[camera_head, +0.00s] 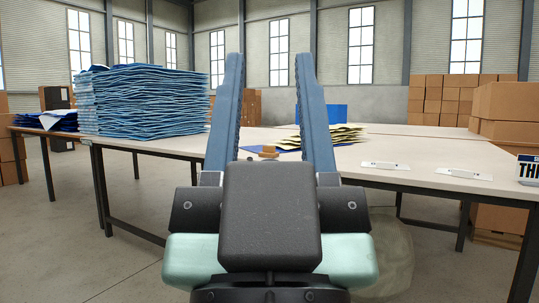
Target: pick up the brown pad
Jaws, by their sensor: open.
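The brown pad (268,152) is a small tan-brown piece on the table, seen between my gripper's fingers. A blue sheet (246,150) shows beside it, partly hidden by the left finger. My gripper (270,62) is open and empty, with its two long blue-grey fingers pointing forward and up in the picture. The pad lies beyond the gripper body, in the gap between the fingers. The gripper's dark body hides the table's near side below the pad.
A tall stack of blue folded sheets (143,101) stands on the table (420,152) at left. Yellowish sheets (345,134) lie behind the right finger. Two white plates (385,166) (463,174) and a lettered box (528,169) are at right. Cardboard boxes (505,102) stand behind.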

